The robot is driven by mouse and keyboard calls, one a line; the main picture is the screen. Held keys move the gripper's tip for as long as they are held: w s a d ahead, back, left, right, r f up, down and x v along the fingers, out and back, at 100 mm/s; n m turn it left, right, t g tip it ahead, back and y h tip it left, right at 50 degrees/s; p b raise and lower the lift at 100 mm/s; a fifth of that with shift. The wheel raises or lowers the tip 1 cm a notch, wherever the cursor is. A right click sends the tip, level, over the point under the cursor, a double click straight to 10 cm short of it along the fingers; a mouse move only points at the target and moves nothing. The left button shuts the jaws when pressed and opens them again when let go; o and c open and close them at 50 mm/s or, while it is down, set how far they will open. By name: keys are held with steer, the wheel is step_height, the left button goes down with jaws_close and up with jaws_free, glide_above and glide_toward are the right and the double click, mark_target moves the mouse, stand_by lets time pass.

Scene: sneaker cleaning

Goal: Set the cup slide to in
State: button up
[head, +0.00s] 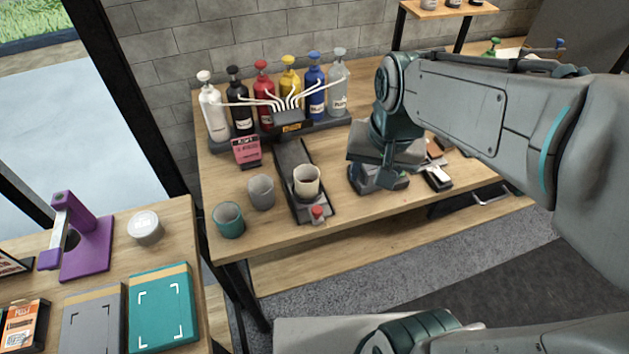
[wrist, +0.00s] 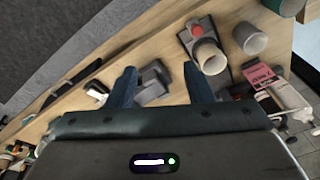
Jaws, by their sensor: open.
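The cup slide (head: 290,161) is a dark track on the wooden table, running from the pump station toward the front edge. A cream cup (head: 306,182) stands upright on it near its front end. A red knob (head: 318,212) sits on the slide's front end, in front of the cup. In the wrist view the red knob (wrist: 197,31) and the cup (wrist: 209,57) show beyond the right finger. My gripper (wrist: 159,78) is open, with its two dark fingers apart. In the head view it is right of the slide, apart from it, partly hidden by my arm.
A grey cup (head: 261,192) and a teal cup (head: 229,220) stand left of the slide. Several pump bottles (head: 263,95) line the back behind the nozzle block (head: 291,122). A pink sign (head: 246,151) stands at the left. A grey device (wrist: 152,84) shows between my fingers.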

mark_target(317, 209)
steer(key=w+a+f+m+g+b, duration=0.2)
steer(key=w+a+f+m, duration=0.1)
steer(key=w+a+f, duration=0.5)
steer(key=shift+m+h, duration=0.3)
steer(key=f, duration=0.4)
steer(key=a+f, duration=0.1)
steer(key=f, duration=0.7)
steer(key=shift+s+a+f, duration=0.1)
steer(key=shift+s+a, duration=0.05)
steer(key=shift+s, duration=0.2)
